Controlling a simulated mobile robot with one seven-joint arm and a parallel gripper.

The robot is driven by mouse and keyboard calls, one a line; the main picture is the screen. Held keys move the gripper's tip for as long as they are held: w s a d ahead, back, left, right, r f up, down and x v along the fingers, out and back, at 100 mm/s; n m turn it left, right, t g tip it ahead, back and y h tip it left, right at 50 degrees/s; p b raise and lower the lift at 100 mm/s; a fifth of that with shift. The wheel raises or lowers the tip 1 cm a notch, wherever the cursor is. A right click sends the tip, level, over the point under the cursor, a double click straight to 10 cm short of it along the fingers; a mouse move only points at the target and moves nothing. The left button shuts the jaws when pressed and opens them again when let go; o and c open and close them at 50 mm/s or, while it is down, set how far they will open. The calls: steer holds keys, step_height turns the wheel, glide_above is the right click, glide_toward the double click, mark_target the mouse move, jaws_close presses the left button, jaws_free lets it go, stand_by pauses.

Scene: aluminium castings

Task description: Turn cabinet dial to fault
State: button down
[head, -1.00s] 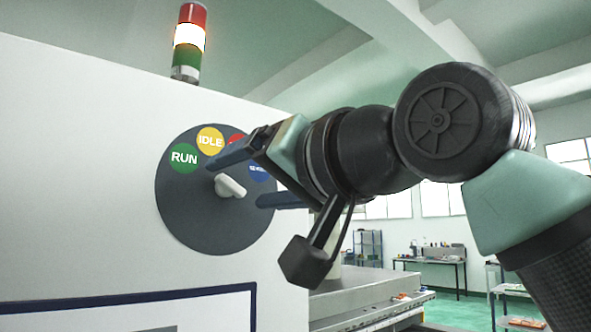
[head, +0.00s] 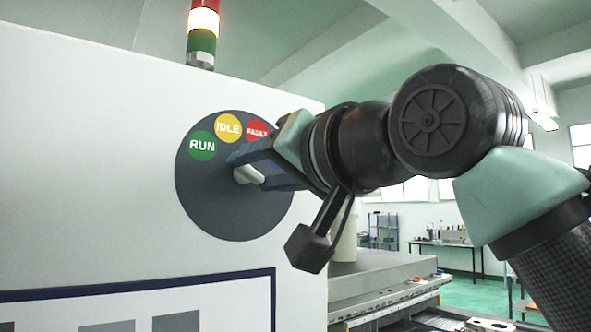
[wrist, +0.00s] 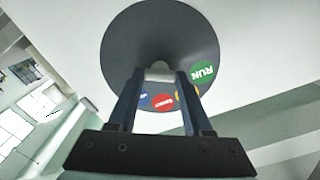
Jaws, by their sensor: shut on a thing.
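The cabinet dial is a dark round plate (head: 225,215) on a white cabinet face, with a small pale knob (head: 247,174) at its middle. Its labels are a green RUN (head: 202,146), a yellow IDLE (head: 228,128) and a red FAULT (head: 256,131). A blue label (wrist: 144,99) shows in the wrist view but is hidden behind my gripper in the head view. My gripper (head: 245,166) is shut on the knob, with a blue finger on either side. In the wrist view the knob (wrist: 159,71) sits between the fingertips. I cannot tell which label the knob points to.
A signal tower (head: 202,35) with its middle lamp lit stands on the cabinet (head: 90,150). A dark-framed panel (head: 140,310) is below the dial. A grey metal bench (head: 385,275) stands to the right, with shelves and a table behind.

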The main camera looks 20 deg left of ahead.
steer(key=shift+m, duration=0.3)
steer(key=m, duration=0.2)
steer(key=shift+m, duration=0.4)
steer(key=m+p, duration=0.1)
steer(key=m, duration=0.3)
steer(key=shift+m, duration=0.3)
steer(key=m, duration=0.4)
steer(key=shift+p, duration=0.3)
steer(key=shift+m+p, duration=0.3)
steer(key=shift+m, duration=1.5)
steer(key=shift+c, duration=1.6)
jaws_free()
